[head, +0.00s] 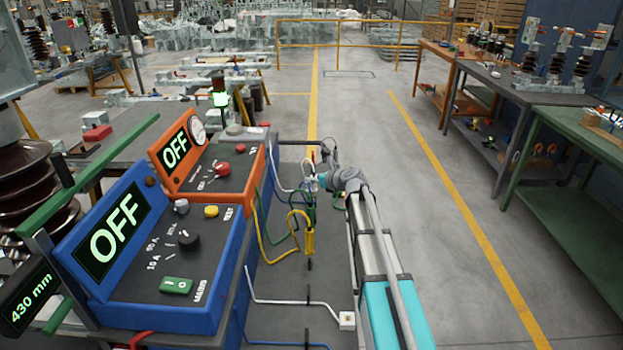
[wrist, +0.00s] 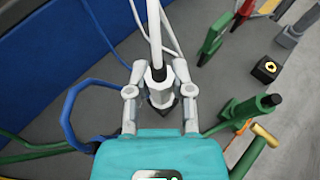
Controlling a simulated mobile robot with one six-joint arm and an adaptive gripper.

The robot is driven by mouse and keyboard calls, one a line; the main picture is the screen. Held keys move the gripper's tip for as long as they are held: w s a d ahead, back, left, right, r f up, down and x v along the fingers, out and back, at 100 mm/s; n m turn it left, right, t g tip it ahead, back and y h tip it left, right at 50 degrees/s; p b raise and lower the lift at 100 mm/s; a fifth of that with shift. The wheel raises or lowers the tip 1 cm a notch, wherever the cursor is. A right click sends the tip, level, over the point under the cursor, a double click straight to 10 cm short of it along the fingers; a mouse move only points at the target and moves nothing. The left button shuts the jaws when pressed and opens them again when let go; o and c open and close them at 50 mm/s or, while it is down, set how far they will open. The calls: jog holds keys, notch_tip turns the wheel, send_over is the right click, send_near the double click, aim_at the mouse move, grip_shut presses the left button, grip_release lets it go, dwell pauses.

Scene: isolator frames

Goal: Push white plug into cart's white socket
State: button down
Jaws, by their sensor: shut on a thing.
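My gripper (wrist: 158,98) is shut on the white plug (wrist: 158,78), with one finger on each side of its body. A white cable rises from the plug. In the head view, my gripper (head: 318,180) is small, over the far part of the cart top, and the plug is hard to make out. A small white block (head: 347,320), seemingly the white socket, sits at the near right edge of the cart top, well apart from my gripper. Its opening is unclear.
A black block with a yellow ring (wrist: 266,69) stands right of the plug. A green plug (wrist: 250,108) and a green clip (wrist: 213,35) are nearby. A blue cable (wrist: 75,95) loops at left. Blue (head: 160,255) and orange (head: 215,175) consoles, both reading OFF, line the cart's left.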

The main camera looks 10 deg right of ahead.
jog(key=w+r+p+v, duration=0.1)
jog(key=p+v, duration=0.6)
jog(key=v, duration=0.8)
jog(key=shift+a+r+p, duration=0.15)
jog(key=shift+r+p, duration=0.25)
jog(key=shift+r, duration=0.55)
jog(key=shift+s, duration=0.25)
